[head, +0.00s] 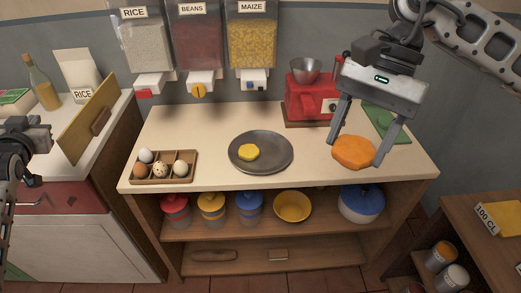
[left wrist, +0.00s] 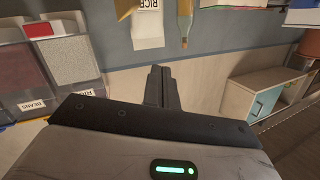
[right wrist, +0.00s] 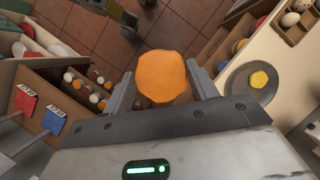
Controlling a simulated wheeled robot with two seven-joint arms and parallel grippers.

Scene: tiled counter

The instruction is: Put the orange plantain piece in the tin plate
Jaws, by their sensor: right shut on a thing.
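The orange plantain piece (head: 354,152) is between the fingers of my right gripper (head: 356,146), above the right front part of the counter. In the right wrist view the piece (right wrist: 162,77) spans the gap between both fingers. The tin plate (head: 276,162) is a dark round plate on the middle of the counter, to the left of the held piece. A smaller yellow piece (head: 248,152) lies on the plate. My left gripper (left wrist: 160,86) has its fingers together, with nothing seen between them. In the head view the left arm shows at the left edge.
An egg tray (head: 165,179) sits on the counter left of the plate. A red machine (head: 305,98) with a metal bowl and a green board (head: 387,122) stand behind. Dispensers (head: 197,40) hang above the back edge. The counter between plate and right gripper is clear.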

